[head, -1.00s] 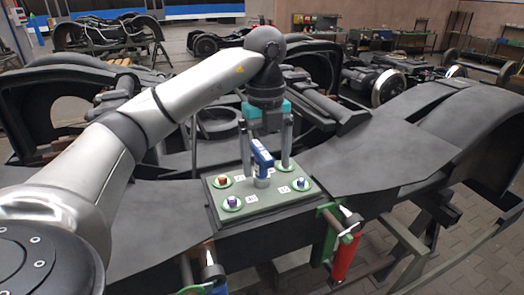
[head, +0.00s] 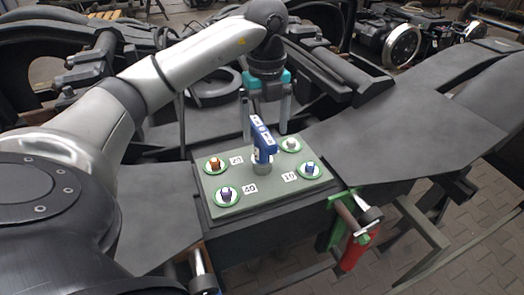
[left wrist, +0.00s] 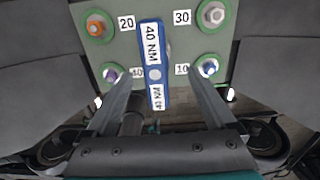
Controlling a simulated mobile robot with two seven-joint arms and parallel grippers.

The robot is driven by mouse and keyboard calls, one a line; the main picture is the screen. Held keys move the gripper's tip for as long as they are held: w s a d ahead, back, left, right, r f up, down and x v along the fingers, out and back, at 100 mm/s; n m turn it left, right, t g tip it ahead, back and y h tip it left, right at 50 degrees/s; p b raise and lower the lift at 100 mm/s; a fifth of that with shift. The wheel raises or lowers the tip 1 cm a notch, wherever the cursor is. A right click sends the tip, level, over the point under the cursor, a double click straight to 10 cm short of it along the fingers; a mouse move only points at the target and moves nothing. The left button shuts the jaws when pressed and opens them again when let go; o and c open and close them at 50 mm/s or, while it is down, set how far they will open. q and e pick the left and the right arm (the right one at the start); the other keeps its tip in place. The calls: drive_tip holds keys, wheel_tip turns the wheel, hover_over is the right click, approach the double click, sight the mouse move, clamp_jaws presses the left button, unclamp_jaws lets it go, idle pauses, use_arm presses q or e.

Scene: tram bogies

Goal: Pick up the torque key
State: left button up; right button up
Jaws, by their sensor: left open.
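The torque key (head: 262,140) is a blue tool with white labels, standing upright at the middle of a grey-green plate (head: 262,195). In the left wrist view the key (left wrist: 154,60) shows a "40 NM" label. My left gripper (head: 265,136) is open, with its fingers pointing down around or just behind the key. In the left wrist view the gripper (left wrist: 161,84) has one finger on each side of the key's lower part, with gaps to both. I cannot tell its exact height over the key. My right gripper is out of view.
Bolt heads in green rings, such as the orange one (head: 214,163) and the purple one (head: 226,193), stand at the plate's corners beside number labels. The plate lies on a dark bogie frame (head: 400,135). A red-handled tool (head: 354,254) hangs at the frame's front edge.

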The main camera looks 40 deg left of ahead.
sight(262, 154)
use_arm(q)
wheel_tip(262, 154, down, 3)
drive_tip(key=shift+f, duration=0.1)
drive_tip(key=f, duration=0.2)
drive_tip(key=a+f+p, duration=0.1)
drive_tip(key=f, duration=0.1)
drive_tip(key=shift+s+f, duration=0.1)
drive_tip(key=shift+f, duration=0.5)
clamp_jaws()
idle(0.5)
